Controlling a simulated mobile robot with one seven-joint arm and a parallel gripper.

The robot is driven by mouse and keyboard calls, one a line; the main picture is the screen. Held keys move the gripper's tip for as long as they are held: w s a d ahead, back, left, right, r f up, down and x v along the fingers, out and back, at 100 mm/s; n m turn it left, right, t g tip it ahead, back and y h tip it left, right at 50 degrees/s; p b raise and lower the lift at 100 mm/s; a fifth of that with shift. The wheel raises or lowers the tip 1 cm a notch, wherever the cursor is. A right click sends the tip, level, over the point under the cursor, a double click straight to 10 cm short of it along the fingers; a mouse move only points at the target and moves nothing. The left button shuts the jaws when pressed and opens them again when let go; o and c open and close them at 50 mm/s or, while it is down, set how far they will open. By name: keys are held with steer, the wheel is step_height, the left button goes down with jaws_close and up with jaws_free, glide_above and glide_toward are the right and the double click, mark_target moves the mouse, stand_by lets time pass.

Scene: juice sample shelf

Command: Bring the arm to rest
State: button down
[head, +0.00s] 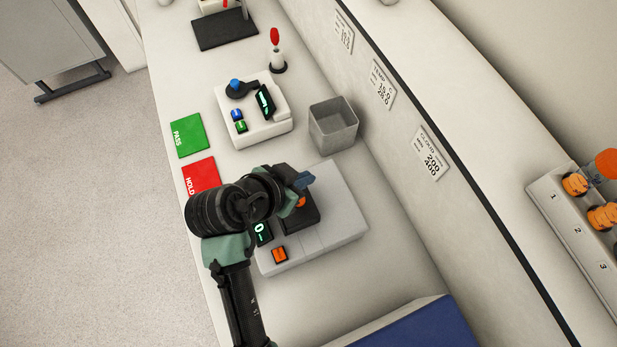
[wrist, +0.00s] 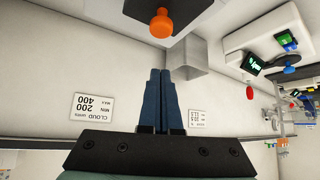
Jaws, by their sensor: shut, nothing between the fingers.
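My gripper (wrist: 160,100) is shut and empty in the wrist view, its two blue fingers side by side. In the head view its blue fingertip (head: 304,180) shows above the grey instrument (head: 340,215), with my arm covering part of that instrument. The instrument has a dark block with an orange part, an orange button (head: 280,254) and a small lit display. In the wrist view an orange knob (wrist: 160,23) on a dark block is beyond the fingertips, apart from them.
A grey open bin (head: 333,125) stands by the wall near my gripper. A white instrument (head: 250,112), green PASS mat (head: 187,135) and red HOLD mat (head: 200,176) lie further along the bench. A rack (head: 580,225) with orange-capped samples stands at right. A blue-topped box (head: 420,325) is at the front.

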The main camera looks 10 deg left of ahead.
steer(key=v, duration=0.6)
steer(key=shift+s+b, duration=0.25)
steer(key=shift+b, duration=0.2)
steer(key=w+d+r+n+t+y+b, duration=0.15)
steer(key=w+r+t, duration=0.4)
steer(key=r, duration=0.75)
steer(key=w+d+r+n+t+y+b, duration=0.15)
steer(key=w+r+t, duration=0.45)
steer(key=r, duration=0.7)
steer(key=s+d+r+t, duration=0.2)
steer(key=s+r, duration=0.1)
steer(key=r, duration=0.4)
steer(key=s+d+r+n+t+b, duration=0.1)
steer(key=s+d+r+t, duration=0.1)
steer(key=r, duration=0.6)
steer(key=s+d+r+n+t+b, duration=0.1)
steer(key=s+d+r+t, duration=0.1)
steer(key=s+r+t, duration=0.2)
step_height(320, 180, up, 4)
steer(key=shift+d+f+y, duration=0.1)
steer(key=shift+d+y, duration=0.05)
steer(key=shift+y, duration=0.25)
steer(key=shift+s+t, duration=0.1)
steer(key=shift+t, duration=0.15)
